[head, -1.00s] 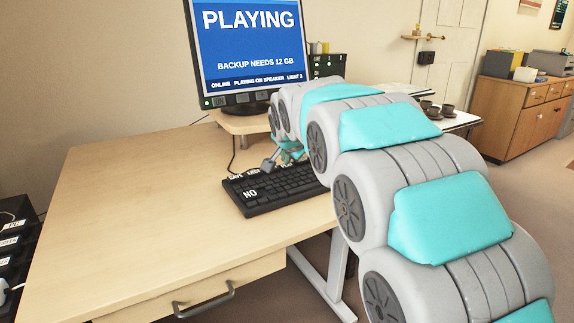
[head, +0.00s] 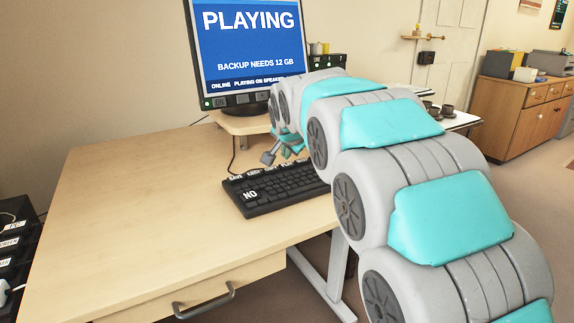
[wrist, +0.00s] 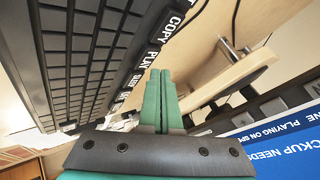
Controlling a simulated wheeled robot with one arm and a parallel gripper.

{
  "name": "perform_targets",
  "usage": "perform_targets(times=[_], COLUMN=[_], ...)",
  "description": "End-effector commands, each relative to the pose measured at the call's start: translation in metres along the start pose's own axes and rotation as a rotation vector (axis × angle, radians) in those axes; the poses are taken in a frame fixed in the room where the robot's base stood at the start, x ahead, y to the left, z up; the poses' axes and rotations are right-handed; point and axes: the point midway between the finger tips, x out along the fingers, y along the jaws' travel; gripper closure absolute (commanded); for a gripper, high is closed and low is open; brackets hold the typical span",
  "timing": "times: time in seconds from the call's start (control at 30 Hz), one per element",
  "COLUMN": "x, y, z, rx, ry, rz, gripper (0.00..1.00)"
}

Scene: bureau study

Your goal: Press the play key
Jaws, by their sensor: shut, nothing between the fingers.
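The black keyboard (head: 275,190) lies on the desk below the monitor. A row of labelled keys runs along its far edge. The play key (head: 287,165) is in that row, and its PLAY label (wrist: 154,56) shows beside the COPY label in the wrist view. My gripper (head: 289,152) is shut and empty, just above the far edge of the keyboard. Its green fingertips (wrist: 160,73) appear close to the PLAY label in the wrist view, apparently clear of the keys. The monitor (head: 250,50) reads PLAYING and BACKUP NEEDS 12 GB.
The monitor stands on a wooden riser (head: 238,122) behind the keyboard. My arm comes in from the right and hides part of the keyboard's right end and the screen's lower right. The left of the desk (head: 130,200) is bare. A dark stack of labelled boxes (head: 12,245) stands at far left.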

Motion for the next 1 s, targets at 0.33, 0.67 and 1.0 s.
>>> perform_targets(times=[0.33,0.67,1.0], x=[-0.017,-0.034,-0.035], y=[-0.013,-0.025,-0.025], z=[-0.013,-0.025,-0.025], rx=[-0.001,0.0,0.0], ry=[0.003,0.001,0.0], rz=[-0.004,-0.001,-0.001], gripper=[1.0,1.0,1.0])
